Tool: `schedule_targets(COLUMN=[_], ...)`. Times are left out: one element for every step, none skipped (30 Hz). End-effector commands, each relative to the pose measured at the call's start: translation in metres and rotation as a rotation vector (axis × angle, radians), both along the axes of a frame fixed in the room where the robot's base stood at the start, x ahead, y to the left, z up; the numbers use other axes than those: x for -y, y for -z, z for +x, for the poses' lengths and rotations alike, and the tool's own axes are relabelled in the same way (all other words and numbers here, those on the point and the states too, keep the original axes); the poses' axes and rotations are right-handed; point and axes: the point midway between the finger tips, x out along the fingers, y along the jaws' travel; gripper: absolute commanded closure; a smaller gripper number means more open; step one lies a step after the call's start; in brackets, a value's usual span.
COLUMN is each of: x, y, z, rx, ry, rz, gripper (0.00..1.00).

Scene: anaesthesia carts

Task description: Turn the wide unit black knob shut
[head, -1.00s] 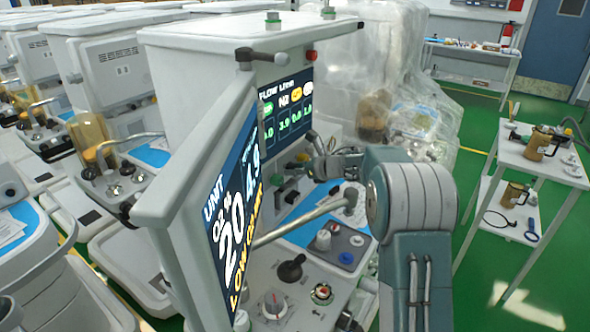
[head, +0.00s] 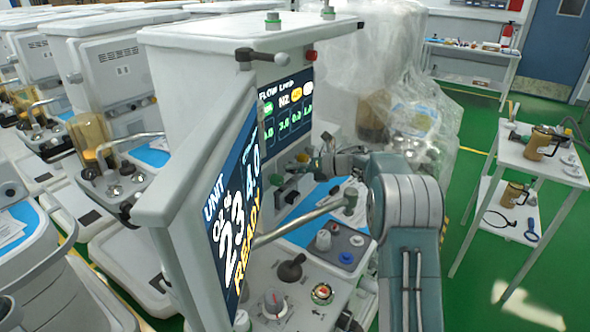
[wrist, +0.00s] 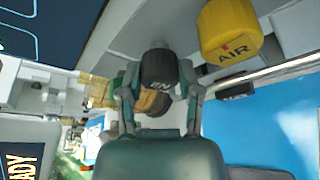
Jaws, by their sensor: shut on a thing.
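The black knob (wrist: 158,68) with pale lettering sits on the unit's front panel in the wrist view. My gripper (wrist: 158,80) has one finger on each side of it and is shut on it. In the head view my gripper (head: 320,163) reaches the panel under the flow screen (head: 286,106), and its fingers and wrist largely hide the knob there. The large tilted screen (head: 236,200) reads 23 and "READY" in yellow.
A yellow AIR knob (wrist: 229,32) is close to the right of the black knob. A metal bar (head: 300,222) crosses above the worktop, which carries several dials. A white side table (head: 545,165) with jugs stands on the right; green floor is open between.

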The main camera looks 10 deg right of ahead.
Motion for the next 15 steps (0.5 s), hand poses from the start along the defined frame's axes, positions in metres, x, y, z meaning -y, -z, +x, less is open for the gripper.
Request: schedule_targets(x=[0.0018,0.0019,0.0019,0.0022,0.0022,0.0023,0.0025,0.0025,0.0025,0.0026,0.0027,0.0028,0.0027,0.0027,0.0028], y=[0.0020,0.0018,0.0020,0.0024,0.0026,0.0025,0.0024,0.0023,0.0024,0.0026,0.0029,0.0031,0.0032,0.0032,0.0031], z=[0.0018,0.0019,0.0018,0.0020,0.0020,0.0020,0.0022,0.0022,0.0020,0.0022,0.0023,0.0023,0.0022,0.0021,0.0022], rx=[-0.032,-0.051,-0.076,-0.095,-0.115,-0.138,-0.155,-0.171,-0.193,-0.208,-0.222,-0.241,-0.253,-0.265,-0.279], ry=[0.008,0.008,0.007,0.009,0.009,0.009,0.010,0.010,0.009,0.010,0.011,0.011,0.010,0.010,0.011], rz=[0.030,0.049,0.075,0.094,0.112,0.136,0.153,0.169,0.190,0.206,0.221,0.238,0.250,0.263,0.276], gripper=[1.00,1.00,1.00,1.00,1.00,1.00,1.00,1.00,1.00,1.00,1.00,1.00,1.00,1.00,1.00])
